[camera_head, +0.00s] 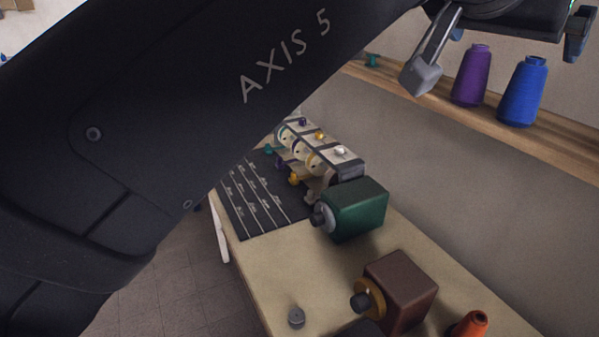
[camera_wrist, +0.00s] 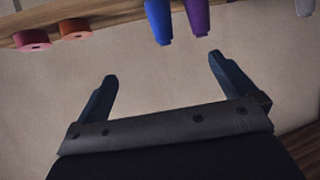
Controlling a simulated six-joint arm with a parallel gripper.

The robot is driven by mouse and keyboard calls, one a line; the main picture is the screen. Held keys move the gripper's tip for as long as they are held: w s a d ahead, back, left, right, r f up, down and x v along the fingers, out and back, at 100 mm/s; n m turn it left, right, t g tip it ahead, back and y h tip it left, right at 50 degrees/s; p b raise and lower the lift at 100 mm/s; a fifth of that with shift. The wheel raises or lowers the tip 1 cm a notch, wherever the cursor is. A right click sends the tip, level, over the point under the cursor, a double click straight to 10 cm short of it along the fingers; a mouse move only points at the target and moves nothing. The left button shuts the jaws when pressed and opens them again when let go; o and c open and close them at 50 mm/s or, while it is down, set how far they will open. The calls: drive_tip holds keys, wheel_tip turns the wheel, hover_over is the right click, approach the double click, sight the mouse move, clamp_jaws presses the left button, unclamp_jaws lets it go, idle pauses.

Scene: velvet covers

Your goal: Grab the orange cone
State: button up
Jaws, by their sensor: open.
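My gripper (camera_head: 498,62) is at the top right of the head view, high above and away from the orange cone. Its fingers are open and empty. In the wrist view my gripper (camera_wrist: 162,67) faces a plain wall, with the shelf across the top.
A wall shelf (camera_head: 510,130) holds a purple cone (camera_head: 471,76) and a blue cone (camera_head: 524,92) near my gripper. The wrist view shows an orange spool (camera_wrist: 74,28). A green box-shaped machine (camera_head: 358,208) and a brown one (camera_head: 400,290) stand on the table (camera_head: 275,265).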

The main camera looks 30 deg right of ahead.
drive_tip(key=shift+c, duration=0.4)
drive_tip(key=c, duration=0.4)
